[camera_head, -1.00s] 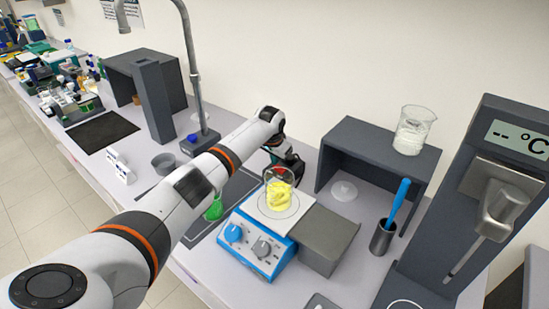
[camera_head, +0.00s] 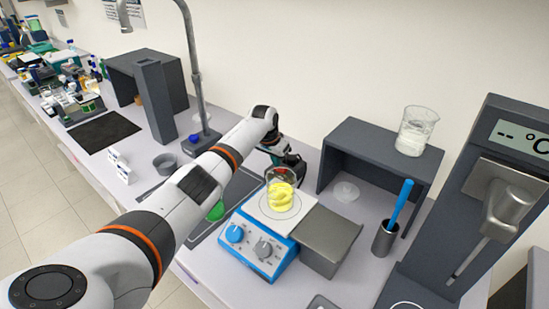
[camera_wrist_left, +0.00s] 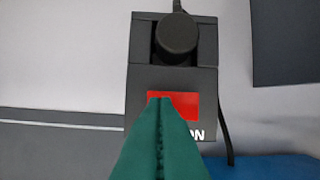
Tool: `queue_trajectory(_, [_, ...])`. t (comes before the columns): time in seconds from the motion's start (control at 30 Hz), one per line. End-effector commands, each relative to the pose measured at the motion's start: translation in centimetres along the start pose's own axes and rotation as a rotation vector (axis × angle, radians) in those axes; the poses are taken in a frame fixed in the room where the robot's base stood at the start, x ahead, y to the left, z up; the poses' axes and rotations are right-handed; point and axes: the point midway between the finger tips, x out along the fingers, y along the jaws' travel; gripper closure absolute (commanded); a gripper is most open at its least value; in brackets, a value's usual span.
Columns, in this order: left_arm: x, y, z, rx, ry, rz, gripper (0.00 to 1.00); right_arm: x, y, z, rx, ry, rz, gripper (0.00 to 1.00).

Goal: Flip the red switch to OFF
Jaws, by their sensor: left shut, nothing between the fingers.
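The red switch (camera_wrist_left: 184,104) shows in the left wrist view as a flat red patch on a dark grey box (camera_wrist_left: 135,85). Part of white lettering, with "ON" readable, shows below the red patch. A round black knob (camera_wrist_left: 177,35) sits above it on the same box. My left gripper (camera_wrist_left: 160,99) has green fingers shut together and empty. Its tips overlap the lower left of the red switch; I cannot tell whether they touch it. In the head view my left gripper (camera_head: 292,163) is behind the yellow-filled glass vessel, and the switch is hidden. My right gripper is not in view.
The glass vessel with yellow contents (camera_head: 281,196) stands on a blue hotplate (camera_head: 268,256), close to my left gripper. A grey block (camera_head: 330,240) and a dark shelf (camera_head: 350,140) holding a beaker (camera_head: 414,132) stand to its right. A cable (camera_wrist_left: 223,125) runs beside the switch box.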

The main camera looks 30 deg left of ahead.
Motion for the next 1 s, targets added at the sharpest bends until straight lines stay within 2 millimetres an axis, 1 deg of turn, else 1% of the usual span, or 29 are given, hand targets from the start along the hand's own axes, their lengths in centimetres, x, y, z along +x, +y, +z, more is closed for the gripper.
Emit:
queue_trajectory(0.03, [-0.3,-0.2,0.1,0.0,0.0,-0.001,1.0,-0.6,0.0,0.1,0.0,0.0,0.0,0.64])
queue_trajectory(0.13, [-0.3,-0.5,0.0,0.0,0.0,0.0,1.0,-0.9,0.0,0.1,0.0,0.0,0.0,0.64])
queue_trajectory(0.43, [-0.1,-0.6,0.0,0.0,0.0,0.001,1.0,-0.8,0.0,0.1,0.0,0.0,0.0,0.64])
queue_trajectory(0.57, [-0.4,-0.6,0.1,0.0,0.0,0.001,1.0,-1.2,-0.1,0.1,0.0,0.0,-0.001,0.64])
queue_trajectory(0.67, [-1.2,-0.7,0.3,0.0,-0.001,0.001,1.0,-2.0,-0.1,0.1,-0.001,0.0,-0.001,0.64])
queue_trajectory(0.93, [-4.9,-1.3,1.5,-0.001,0.0,0.0,1.0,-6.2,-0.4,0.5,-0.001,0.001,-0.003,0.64])
queue_trajectory(0.97, [-4.8,-1.0,1.3,0.0,-0.002,0.002,1.0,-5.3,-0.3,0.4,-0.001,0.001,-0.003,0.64])
queue_trajectory(1.0, [-5.3,-0.8,1.2,0.0,-0.005,0.002,1.0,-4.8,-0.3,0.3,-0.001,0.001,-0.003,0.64])
